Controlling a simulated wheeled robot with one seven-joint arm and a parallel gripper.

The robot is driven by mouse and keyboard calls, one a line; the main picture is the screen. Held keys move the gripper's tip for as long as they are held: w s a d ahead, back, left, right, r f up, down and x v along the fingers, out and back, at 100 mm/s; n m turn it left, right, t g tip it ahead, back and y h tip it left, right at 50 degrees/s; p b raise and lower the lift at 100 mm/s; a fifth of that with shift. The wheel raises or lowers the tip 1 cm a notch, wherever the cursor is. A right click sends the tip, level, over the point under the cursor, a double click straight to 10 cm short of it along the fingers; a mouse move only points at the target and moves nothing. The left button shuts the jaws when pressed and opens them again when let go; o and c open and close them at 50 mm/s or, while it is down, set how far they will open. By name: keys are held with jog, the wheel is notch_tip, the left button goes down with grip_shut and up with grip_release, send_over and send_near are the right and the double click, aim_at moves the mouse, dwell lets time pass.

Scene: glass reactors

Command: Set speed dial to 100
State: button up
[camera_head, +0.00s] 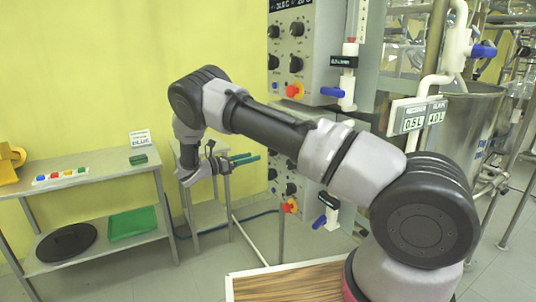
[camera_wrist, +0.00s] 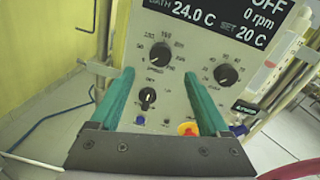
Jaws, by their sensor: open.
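The speed dial (camera_wrist: 160,55) is a black round knob with a number scale, at the upper left of a light grey control panel (camera_wrist: 178,92) in the wrist view. Its label is small and its pointer setting is hard to read. My gripper (camera_wrist: 158,74) is open, with its two teal fingers apart and nothing between them. In the wrist view the fingertips appear just below the dial, one to each side; I see no contact. In the head view my gripper (camera_head: 246,158) points right, toward the lower panel, which my arm partly hides. The display (camera_wrist: 225,18) reads OFF, 0 rpm, 24.0 C and SET 20 C.
A second black dial (camera_wrist: 227,75) sits right of the speed dial. A smaller knob (camera_wrist: 147,98), a blue button (camera_wrist: 140,120) and a red-yellow button (camera_wrist: 188,129) are below. An upper control box (camera_head: 292,60) hangs above. A metal table (camera_head: 95,178) stands left.

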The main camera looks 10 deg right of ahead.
jog(key=x, duration=0.7)
jog(key=shift+d, duration=0.3)
jog(key=shift+w, duration=0.1)
grip_shut()
jog(key=shift+m, duration=0.4)
jog(key=shift+w+a+m+g+h, duration=0.1)
jog(key=shift+m+g+h, duration=0.1)
jog(key=shift+m, duration=4.15)
jog(key=shift+m+g+h, duration=0.1)
jog(key=shift+m+h, duration=0.1)
jog(key=shift+m, duration=4.15)
